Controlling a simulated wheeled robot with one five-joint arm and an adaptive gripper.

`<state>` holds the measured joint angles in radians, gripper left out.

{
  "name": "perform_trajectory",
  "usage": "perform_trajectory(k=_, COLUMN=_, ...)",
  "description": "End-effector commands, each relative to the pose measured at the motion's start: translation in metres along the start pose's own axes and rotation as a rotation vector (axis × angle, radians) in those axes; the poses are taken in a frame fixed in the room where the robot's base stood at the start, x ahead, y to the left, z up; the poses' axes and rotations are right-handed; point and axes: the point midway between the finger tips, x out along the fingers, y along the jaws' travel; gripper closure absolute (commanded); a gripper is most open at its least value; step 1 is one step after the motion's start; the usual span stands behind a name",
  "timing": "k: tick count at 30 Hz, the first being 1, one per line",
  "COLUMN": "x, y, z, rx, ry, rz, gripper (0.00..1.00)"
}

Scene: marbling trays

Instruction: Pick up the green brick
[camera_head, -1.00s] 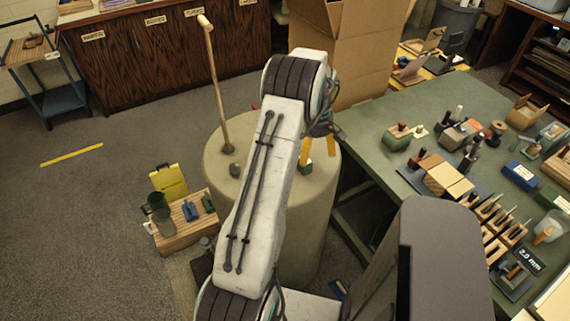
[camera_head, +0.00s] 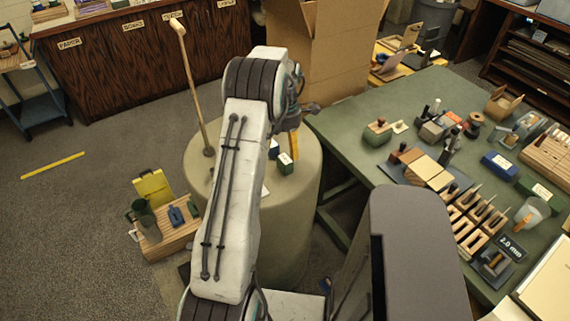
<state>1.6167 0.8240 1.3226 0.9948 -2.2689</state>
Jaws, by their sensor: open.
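A small green brick (camera_head: 285,164) with a pale top stands on the flat top of a round, pale drum (camera_head: 305,200). A second small dark block (camera_head: 273,149) stands just behind it, partly hidden by my arm. My gripper (camera_head: 293,147) is over the drum's right part, beyond my arm's end. One yellow finger shows, pointing down close above and behind the green brick in the picture. The other finger is not clearly visible. The gripper is open, and nothing is seen held in it.
A wooden stick (camera_head: 192,85) rises from the drum's left side. A green worktable (camera_head: 345,125) crowded with tools and blocks stands at right. A wooden crate (camera_head: 170,240) is on the floor at left. A cardboard box (camera_head: 325,60) stands behind.

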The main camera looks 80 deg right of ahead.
Motion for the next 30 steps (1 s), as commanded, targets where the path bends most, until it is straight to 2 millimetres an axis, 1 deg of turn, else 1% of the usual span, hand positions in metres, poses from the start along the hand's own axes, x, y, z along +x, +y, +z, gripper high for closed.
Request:
perform_trajectory(k=4, x=0.005, y=0.0, z=0.0, rx=-0.044, ry=0.002, rz=-0.002, gripper=0.23)
perform_trajectory(k=13, x=0.027, y=0.0, z=0.0, rx=-0.048, ry=0.002, rz=-0.003, gripper=0.23)
perform_trajectory(k=21, x=0.059, y=0.0, z=0.001, rx=-0.047, ry=0.002, rz=-0.003, gripper=0.23)
perform_trajectory(k=24, x=0.068, y=0.0, z=0.001, rx=-0.047, ry=0.002, rz=-0.002, gripper=0.23)
perform_trajectory(k=30, x=0.074, y=0.001, z=0.001, rx=-0.047, ry=0.0, rz=0.0, gripper=0.23)
